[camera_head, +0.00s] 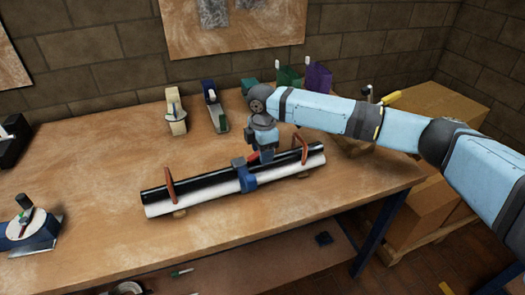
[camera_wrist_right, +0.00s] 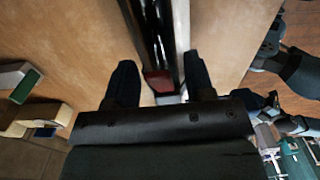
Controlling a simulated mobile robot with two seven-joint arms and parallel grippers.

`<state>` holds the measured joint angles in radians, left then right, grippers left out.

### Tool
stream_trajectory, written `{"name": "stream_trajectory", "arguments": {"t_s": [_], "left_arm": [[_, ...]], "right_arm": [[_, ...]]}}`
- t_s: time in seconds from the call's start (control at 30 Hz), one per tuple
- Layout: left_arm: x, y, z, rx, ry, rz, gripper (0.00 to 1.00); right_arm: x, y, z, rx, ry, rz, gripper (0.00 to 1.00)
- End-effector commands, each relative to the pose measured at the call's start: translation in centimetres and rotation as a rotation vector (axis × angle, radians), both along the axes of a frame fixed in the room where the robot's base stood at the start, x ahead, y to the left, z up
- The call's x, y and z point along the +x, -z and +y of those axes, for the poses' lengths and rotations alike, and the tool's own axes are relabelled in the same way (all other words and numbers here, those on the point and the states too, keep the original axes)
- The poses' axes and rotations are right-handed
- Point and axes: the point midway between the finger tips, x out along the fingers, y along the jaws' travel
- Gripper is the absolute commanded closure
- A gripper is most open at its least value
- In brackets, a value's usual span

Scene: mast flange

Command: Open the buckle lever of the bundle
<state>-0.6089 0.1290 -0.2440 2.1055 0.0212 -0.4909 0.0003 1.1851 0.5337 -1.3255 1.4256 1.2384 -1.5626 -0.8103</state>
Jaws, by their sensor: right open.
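The bundle (camera_head: 205,192) of black and white tubes lies lengthwise on the workbench, with a blue buckle band (camera_head: 248,182) around its middle. It also shows in the wrist view as dark and pale tubes (camera_wrist_right: 158,25). My right gripper (camera_head: 265,155) is above the bundle, close to the right side of the buckle. In the wrist view its two dark fingers (camera_wrist_right: 160,75) are apart, with a small dark red part (camera_wrist_right: 158,82) between them. I cannot tell if that part is the buckle lever or if the fingers touch it. My left gripper is out of view.
Orange-red straps (camera_head: 169,185) (camera_head: 305,148) stand up around the bundle near each end. A blue device (camera_head: 32,235) sits at the bench's left. A cream clamp (camera_head: 175,112) and green and purple bins (camera_head: 318,78) stand behind. Cardboard boxes (camera_head: 430,115) stand right. Bare workbench (camera_head: 100,150) lies left.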

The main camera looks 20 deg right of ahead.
Motion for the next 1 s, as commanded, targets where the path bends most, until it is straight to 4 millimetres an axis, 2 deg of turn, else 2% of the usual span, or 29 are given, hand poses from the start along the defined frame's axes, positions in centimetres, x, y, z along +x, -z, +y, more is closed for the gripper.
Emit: {"name": "stream_trajectory", "arguments": {"t_s": [0.13, 0.17, 0.3, 0.37, 0.63, 1.0], "left_arm": [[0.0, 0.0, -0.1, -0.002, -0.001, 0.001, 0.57], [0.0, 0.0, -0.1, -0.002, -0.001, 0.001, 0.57], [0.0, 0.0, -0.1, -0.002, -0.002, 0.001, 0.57], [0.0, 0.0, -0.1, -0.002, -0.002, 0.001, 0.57], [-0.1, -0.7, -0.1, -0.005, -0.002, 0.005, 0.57], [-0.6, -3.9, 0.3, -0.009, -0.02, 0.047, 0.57]], "right_arm": [[0.0, 0.0, 0.0, 0.0, 0.0, 0.0, 0.51], [0.0, 0.0, 0.0, 0.0, 0.0, 0.0, 0.56], [0.0, 0.0, 0.0, 0.0, 0.0, 0.0, 0.88], [0.0, 0.0, 0.0, 0.0, 0.0, 0.0, 1.0], [0.0, -0.4, 0.1, -0.02, -0.001, -0.001, 1.0], [-0.1, -2.0, 0.9, -0.227, -0.003, -0.018, 1.0]]}}
